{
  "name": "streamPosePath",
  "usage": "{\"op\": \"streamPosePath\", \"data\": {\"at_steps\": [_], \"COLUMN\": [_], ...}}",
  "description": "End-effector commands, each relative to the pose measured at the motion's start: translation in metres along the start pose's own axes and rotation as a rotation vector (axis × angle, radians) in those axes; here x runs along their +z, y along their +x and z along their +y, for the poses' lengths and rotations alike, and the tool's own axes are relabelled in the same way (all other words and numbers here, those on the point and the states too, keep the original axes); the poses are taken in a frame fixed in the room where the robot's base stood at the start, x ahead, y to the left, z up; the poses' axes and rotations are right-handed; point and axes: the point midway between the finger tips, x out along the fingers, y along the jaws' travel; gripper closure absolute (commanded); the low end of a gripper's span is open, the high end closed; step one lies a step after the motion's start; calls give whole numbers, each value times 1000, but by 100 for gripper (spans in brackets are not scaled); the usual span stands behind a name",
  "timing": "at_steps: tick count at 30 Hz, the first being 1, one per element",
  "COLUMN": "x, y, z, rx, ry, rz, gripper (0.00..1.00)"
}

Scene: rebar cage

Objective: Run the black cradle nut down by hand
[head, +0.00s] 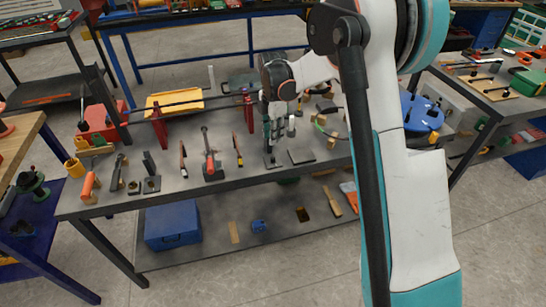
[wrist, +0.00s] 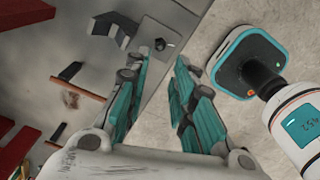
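In the wrist view, a small black knob-like part, which looks like the cradle nut (wrist: 161,44), stands on a grey plate (wrist: 172,34) near the bench edge. My gripper (wrist: 168,66) points toward it. Its two teal-padded fingers are spread with an empty gap between them. The nut shows just beyond the left fingertip; whether they touch, I cannot tell. In the head view, my gripper (head: 268,146) points down over a small dark plate (head: 272,163) at the bench's front middle. The nut is too small to make out there.
Red stands (head: 158,128) hold a long dark bar behind. A second flat plate (head: 301,157) lies right of my gripper. A blue box (head: 172,226) sits on the lower shelf.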

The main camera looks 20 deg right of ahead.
Motion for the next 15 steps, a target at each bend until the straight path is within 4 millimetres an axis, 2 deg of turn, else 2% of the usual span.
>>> {"op": "streamPosePath", "data": {"at_steps": [1, 6, 15], "x": [0, 0, 0], "y": [14, 48, 94], "z": [0, 0, 0], "rx": [0, 1, 1], "ry": [0, 1, 1], "rz": [0, 0, 0], "gripper": [77, 77, 77]}}
